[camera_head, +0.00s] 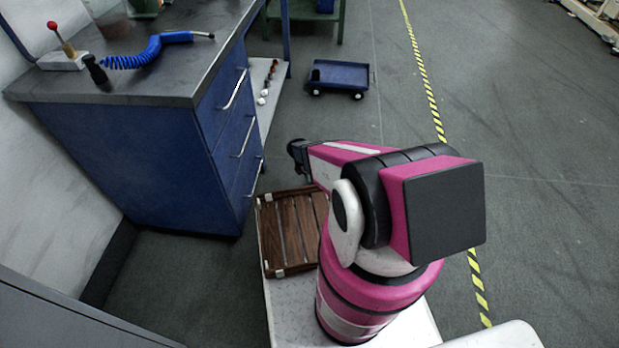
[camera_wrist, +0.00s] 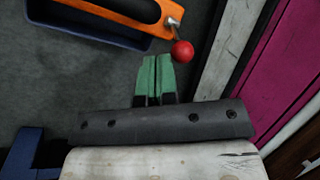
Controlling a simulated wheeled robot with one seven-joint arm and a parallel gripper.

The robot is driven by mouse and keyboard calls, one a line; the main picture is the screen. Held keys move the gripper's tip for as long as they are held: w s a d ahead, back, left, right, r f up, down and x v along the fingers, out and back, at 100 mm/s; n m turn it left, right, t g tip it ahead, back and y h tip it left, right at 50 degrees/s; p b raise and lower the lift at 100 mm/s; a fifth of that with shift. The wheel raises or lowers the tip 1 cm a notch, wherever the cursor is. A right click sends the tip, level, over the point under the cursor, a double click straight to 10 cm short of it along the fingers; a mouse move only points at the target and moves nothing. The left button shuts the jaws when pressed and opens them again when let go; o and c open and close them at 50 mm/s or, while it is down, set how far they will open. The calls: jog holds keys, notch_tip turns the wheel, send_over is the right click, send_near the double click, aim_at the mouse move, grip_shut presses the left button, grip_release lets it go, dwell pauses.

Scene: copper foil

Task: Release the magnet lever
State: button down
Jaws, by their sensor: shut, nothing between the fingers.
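The knob shows just beyond and to the right of the fingertips; I cannot tell the gap in depth. In the head view my arm reaches up and left toward the bench, and the fingers are not clear. That view does not clearly show the orange lever.
A blue workbench (camera_head: 120,150) stands at left. On its top are another red-knobbed lever (camera_head: 55,30) on a pale base and a coiled blue hose (camera_head: 150,50). A brown slatted crate (camera_head: 262,225) sits beside my arm. A blue cart (camera_head: 338,78) stands on open floor.

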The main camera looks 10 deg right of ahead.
jog(key=shift+s+d+r+t+y, duration=0.15)
jog(key=shift+d+r+t+y, duration=0.2)
jog(key=shift+y, duration=0.35)
jog(key=y, duration=0.1)
jog(key=d+y, duration=0.1)
jog(key=d+r+t+y, duration=0.1)
jog(key=shift+s+d+n+y, duration=0.2)
jog(key=shift+s+n+y, duration=0.1)
jog(key=shift+y, duration=0.1)
jog(key=shift+d, duration=0.15)
jog(key=shift+s+d, duration=0.2)
jog(key=shift+d, duration=0.4)
jog(key=shift+r, duration=0.15)
jog(key=shift+r, duration=0.7)
